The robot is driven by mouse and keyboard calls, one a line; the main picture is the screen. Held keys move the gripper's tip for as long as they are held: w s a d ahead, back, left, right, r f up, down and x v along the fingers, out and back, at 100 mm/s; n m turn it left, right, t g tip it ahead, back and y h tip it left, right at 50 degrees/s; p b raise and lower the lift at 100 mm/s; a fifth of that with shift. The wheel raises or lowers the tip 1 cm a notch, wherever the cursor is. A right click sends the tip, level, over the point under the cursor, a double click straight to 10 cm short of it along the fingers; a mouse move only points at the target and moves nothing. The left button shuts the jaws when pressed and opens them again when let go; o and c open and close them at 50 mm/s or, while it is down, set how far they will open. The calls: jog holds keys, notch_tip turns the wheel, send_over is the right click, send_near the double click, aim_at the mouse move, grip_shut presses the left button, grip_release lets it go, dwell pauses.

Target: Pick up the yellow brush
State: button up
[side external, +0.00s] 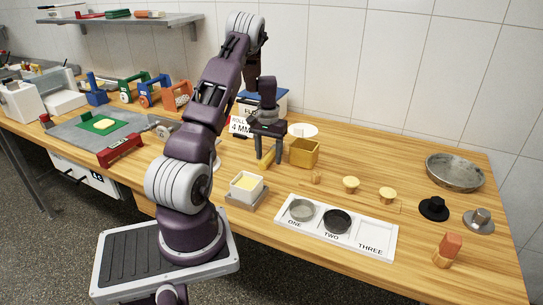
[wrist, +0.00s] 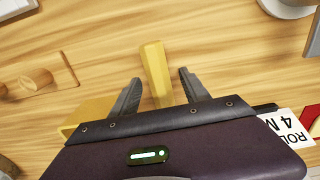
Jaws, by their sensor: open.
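The yellow brush (side external: 266,160) lies on the wooden table below my gripper (side external: 269,158) in the side view. In the wrist view its yellow handle (wrist: 154,66) runs between the two dark fingers of my gripper (wrist: 160,75), with a gap on both sides. My gripper is open, pointing down, and holds nothing. The near end of the brush is hidden behind the gripper body in the wrist view. I cannot tell how high the fingertips are above the table.
A yellow box (side external: 304,152) stands close to the right of my gripper. A white sign (side external: 240,126) and a bin with a blue lid are behind it. A white dish with yellow content (side external: 246,187) stands nearer. A labelled white tray (side external: 372,236) and small wooden pieces are to the right.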

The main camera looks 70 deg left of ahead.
aim_at(269, 155)
grip_shut()
jog(key=shift+r, duration=0.15)
notch_tip(269, 155, up, 10)
jog(key=c, duration=1)
grip_release()
jog(key=shift+d, duration=0.1)
grip_shut()
